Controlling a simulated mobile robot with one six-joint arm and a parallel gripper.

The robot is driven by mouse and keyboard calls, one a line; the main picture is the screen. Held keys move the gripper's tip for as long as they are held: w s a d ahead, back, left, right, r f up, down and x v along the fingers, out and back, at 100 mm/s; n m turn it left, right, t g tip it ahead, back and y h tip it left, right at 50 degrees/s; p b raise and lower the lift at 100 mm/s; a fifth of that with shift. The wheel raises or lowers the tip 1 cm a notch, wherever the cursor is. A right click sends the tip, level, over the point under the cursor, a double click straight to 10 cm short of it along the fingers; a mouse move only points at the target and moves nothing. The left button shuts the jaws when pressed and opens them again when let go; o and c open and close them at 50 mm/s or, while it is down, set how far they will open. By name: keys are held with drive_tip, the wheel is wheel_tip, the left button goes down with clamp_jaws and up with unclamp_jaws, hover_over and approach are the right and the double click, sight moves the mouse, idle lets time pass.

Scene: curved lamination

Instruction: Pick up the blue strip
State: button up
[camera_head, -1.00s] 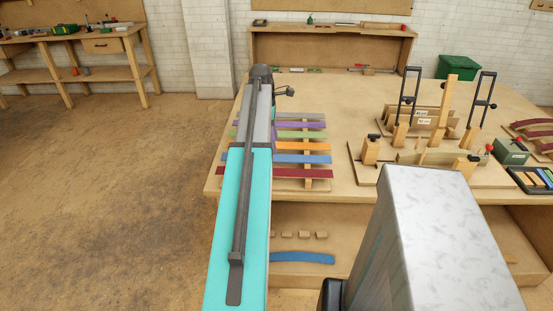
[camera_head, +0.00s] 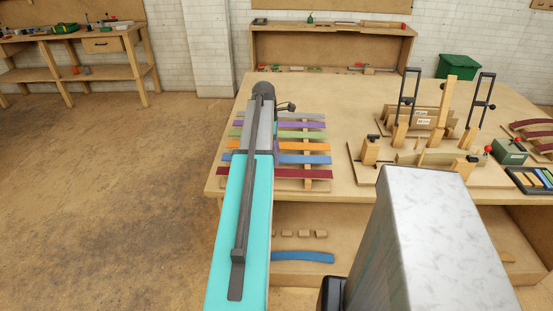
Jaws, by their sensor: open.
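A blue strip (camera_head: 305,159) lies across a wooden rack on the workbench, between an orange strip (camera_head: 305,146) and a dark red strip (camera_head: 300,173). My arm covers its middle, and its right part shows. A second blue strip (camera_head: 302,257), slightly curved, lies on the shelf under the bench. My arm reaches out over the rack. Its far end, with a small dark part sticking out to the right, is above the far strips. My gripper's fingers are hidden behind the arm, so I cannot see them against the blue strip.
Green (camera_head: 300,134), purple (camera_head: 302,125) and grey strips lie farther back on the rack. A clamping jig (camera_head: 430,157) with upright posts stands to the right on the workbench (camera_head: 340,100). A dark green box (camera_head: 509,151) is farther right. Open floor (camera_head: 110,200) is to the left.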

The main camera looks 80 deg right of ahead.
idle(0.4)
drive_tip(key=c, duration=1.1)
drive_tip(key=shift+r, duration=0.2)
drive_tip(key=shift+r+b, duration=0.5)
drive_tip(key=shift+r, duration=1)
drive_tip(key=s+a, duration=0.2)
drive_tip(key=s, duration=0.2)
drive_tip(key=s+a+r+b, duration=0.1)
drive_tip(key=s+a, duration=0.2)
drive_tip(key=s, duration=0.2)
drive_tip(key=s+a+b, duration=0.1)
drive_tip(key=s+a, duration=0.2)
drive_tip(key=s, duration=0.1)
drive_tip(key=shift+s+a+r, duration=0.15)
drive_tip(key=shift+s+r, duration=0.15)
drive_tip(key=shift+s, duration=0.1)
